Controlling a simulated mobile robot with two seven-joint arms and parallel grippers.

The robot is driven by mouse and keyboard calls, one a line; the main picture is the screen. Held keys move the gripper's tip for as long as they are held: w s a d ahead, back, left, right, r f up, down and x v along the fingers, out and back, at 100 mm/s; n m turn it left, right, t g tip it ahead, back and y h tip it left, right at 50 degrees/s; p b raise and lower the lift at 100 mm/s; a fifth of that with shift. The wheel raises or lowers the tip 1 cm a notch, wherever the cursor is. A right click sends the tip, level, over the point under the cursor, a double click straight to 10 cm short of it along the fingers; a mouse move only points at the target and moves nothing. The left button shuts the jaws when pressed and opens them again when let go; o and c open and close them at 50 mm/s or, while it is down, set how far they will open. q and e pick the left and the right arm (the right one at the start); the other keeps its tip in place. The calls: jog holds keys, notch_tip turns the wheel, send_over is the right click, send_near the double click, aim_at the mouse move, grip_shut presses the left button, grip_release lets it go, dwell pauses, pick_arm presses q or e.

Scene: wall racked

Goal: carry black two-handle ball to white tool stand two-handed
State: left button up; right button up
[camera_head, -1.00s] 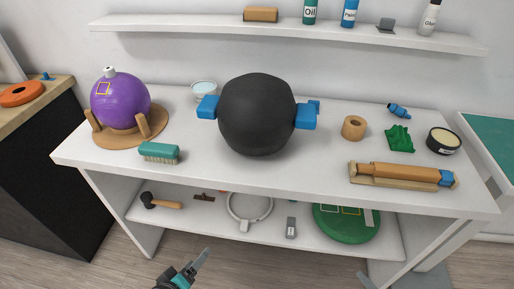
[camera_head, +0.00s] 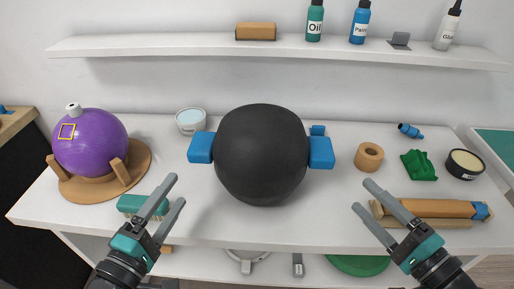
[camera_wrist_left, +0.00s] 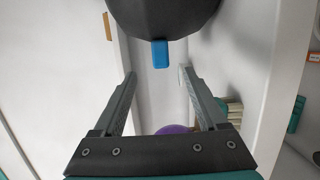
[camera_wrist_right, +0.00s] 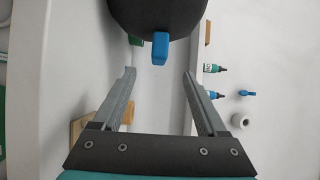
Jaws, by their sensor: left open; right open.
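The black ball (camera_head: 261,155) rests on the white bench top (camera_head: 225,225), with a blue handle (camera_head: 201,148) on its left and another blue handle (camera_head: 321,153) on its right. My left gripper (camera_head: 177,190) is open and empty, in front and left of the ball. In the left wrist view the left handle (camera_wrist_left: 160,54) shows beyond the fingertips. My right gripper (camera_head: 361,194) is open and empty, in front and right of the ball. In the right wrist view the right handle (camera_wrist_right: 160,48) shows beyond the fingertips. I cannot tell which thing is the white tool stand.
A purple ball (camera_head: 90,145) sits on a wooden stand at left. A teal brush (camera_head: 130,203) lies by my left gripper. A tape roll (camera_head: 369,157), green piece (camera_head: 418,165), round tin (camera_head: 465,164) and wooden tool (camera_head: 440,208) lie at right. A wall shelf (camera_head: 200,45) runs above.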

aim_at(208, 147)
pick_arm(q)
jog(key=shift+s+d, duration=0.1)
pick_arm(e)
jog(key=shift+s, duration=0.1)
pick_arm(q)
jog(key=shift+x, duration=7.65)
pick_arm(e)
jog(key=shift+x, duration=7.6)
jog(key=shift+d, duration=0.1)
pick_arm(q)
grip_shut()
pick_arm(e)
grip_shut()
pick_arm(q)
jog(key=shift+r, duration=0.35)
pick_arm(e)
jog(key=shift+r, duration=0.4)
